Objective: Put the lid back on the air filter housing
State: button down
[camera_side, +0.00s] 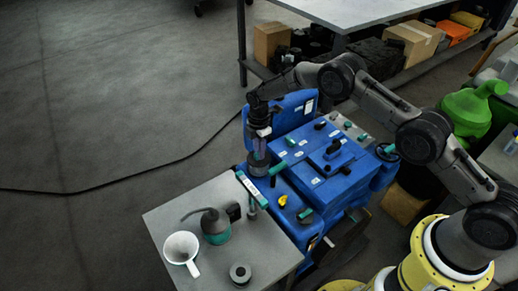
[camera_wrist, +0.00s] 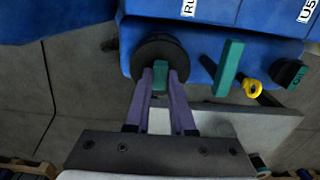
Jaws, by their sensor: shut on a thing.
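My gripper (camera_side: 260,152) points down at the near left corner of the blue engine (camera_side: 320,165). In the wrist view its two purple fingers (camera_wrist: 160,78) are shut on the teal knob (camera_wrist: 160,68) of a dark round lid (camera_wrist: 160,47). The lid lies at the edge of the blue engine body in that view. In the side view a dark round part (camera_side: 258,169) shows just under the fingertips; lid and housing cannot be told apart there. The housing's opening is hidden, so I cannot tell whether the lid is seated.
A teal handle (camera_wrist: 229,66) and a yellow ring (camera_wrist: 252,88) stand right of the lid. A workbench (camera_side: 345,14) stands behind.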

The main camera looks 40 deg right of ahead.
jog(key=shift+c, duration=2.2)
grip_release()
jog(key=shift+r, duration=0.1)
jog(key=shift+r, duration=3.4)
jog(key=shift+r, duration=0.1)
notch_tip(320, 180, up, 4)
jog(key=shift+f, duration=0.1)
